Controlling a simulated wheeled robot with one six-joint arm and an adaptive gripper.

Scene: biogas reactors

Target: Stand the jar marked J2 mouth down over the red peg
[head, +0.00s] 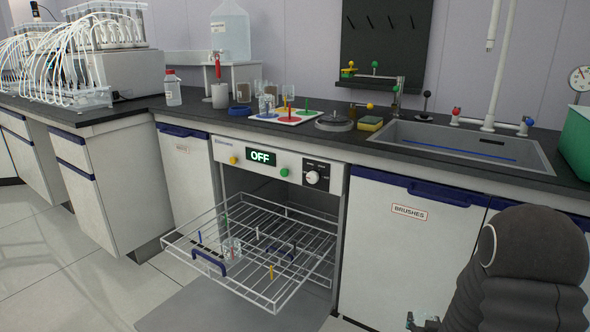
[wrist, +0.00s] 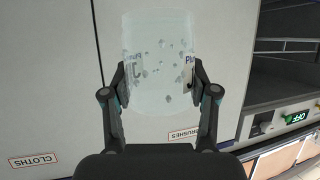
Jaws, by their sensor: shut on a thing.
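My gripper (wrist: 155,75) is shut on a clear jar (wrist: 157,40) in the wrist view, one finger on each side. The jar has blue lettering, partly hidden by the fingers, and grey-brown specks; I cannot read the whole mark. In the head view only a small part of the gripper shows at the bottom edge, low in front of the cabinets. The pulled-out wire rack (head: 182,250) carries a blue peg (head: 199,237), a yellow peg (head: 271,272) and a clear jar (head: 231,248) with something red in or behind it. I cannot make out a bare red peg there.
The rack juts out from the washer, whose display (head: 261,157) reads OFF. A sink (head: 470,140) is to the right. The BRUSHES cabinet (head: 408,240) stands right of the rack.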

